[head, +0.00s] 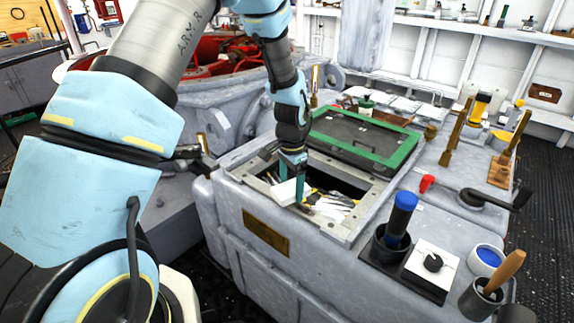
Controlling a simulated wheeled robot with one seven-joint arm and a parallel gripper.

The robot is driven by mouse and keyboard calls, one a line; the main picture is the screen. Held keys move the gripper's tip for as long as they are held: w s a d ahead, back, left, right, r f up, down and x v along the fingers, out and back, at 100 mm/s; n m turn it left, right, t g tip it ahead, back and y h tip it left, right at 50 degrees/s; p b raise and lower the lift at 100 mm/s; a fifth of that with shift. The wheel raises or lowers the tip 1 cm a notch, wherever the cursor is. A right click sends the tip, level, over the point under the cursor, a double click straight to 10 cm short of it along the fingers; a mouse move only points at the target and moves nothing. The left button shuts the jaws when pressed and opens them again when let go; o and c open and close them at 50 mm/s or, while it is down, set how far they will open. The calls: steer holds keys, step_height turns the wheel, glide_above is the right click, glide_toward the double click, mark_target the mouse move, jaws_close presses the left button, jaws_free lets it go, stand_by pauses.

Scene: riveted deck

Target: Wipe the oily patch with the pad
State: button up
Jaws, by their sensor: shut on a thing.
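My gripper (291,183) points down over the near left part of an open recess in the grey machine top. Its teal fingers are shut on a pale, block-like pad (284,193), partly hidden by the fingers. The pad is at the recess opening, close to several light, slender items inside. I cannot tell whether it touches them. I cannot make out an oily patch for certain. A dark panel with a green frame (404,150) lies just behind the recess, with small marks on its surface.
A blue-topped cylinder in a black cup (403,213), a white plate with a black knob (434,262), a blue-filled dish (487,258) and a wooden-handled tool (505,270) stand at the front right. A black crank handle (490,199) and upright wooden handles (457,130) stand farther right.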

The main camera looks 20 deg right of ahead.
mark_target(291, 188)
steer(key=shift+a+r+p, duration=0.1)
steer(key=shift+r+p, duration=1.75)
steer(key=shift+r, duration=0.9)
